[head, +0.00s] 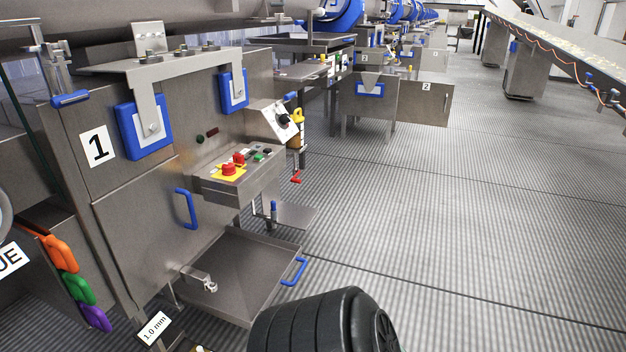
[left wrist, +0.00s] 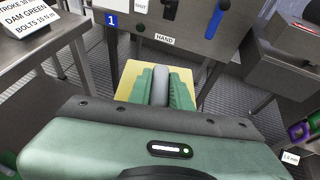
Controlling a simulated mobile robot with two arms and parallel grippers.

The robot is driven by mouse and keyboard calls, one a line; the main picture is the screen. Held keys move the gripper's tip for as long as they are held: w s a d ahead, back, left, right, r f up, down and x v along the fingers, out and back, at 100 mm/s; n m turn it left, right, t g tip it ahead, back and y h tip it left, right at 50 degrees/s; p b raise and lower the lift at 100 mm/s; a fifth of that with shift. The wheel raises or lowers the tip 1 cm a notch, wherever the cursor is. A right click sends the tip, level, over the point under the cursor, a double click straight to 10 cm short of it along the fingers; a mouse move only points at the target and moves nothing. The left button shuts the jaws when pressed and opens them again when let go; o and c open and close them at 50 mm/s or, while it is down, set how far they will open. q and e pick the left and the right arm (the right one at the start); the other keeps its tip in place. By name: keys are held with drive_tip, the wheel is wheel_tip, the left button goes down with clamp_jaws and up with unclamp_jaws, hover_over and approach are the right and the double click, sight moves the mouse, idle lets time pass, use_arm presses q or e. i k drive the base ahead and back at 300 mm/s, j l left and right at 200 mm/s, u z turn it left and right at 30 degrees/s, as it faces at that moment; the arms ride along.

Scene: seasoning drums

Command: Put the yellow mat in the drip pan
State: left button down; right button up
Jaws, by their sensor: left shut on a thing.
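The yellow mat (left wrist: 130,78) shows in the left wrist view around the green fingers of my left gripper (left wrist: 160,88). The gripper is shut on the mat, and its fingers and body hide part of it. In the head view a flat steel pan with a low rim and a blue handle, which looks like the drip pan (head: 245,270), sits low under machine 1. No mat is visible on its bare surface. Neither gripper shows in the head view, and my right gripper is in neither view.
Machine 1 (head: 130,225) has a control box (head: 238,175) jutting out above the pan. Orange, green and purple handles (head: 75,285) hang at lower left. In the left wrist view a steel panel marked HAND (left wrist: 180,30) stands beyond the mat. Open floor (head: 440,220) lies right.

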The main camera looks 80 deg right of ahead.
sight(249, 276)
drive_tip(key=z, duration=2.45)
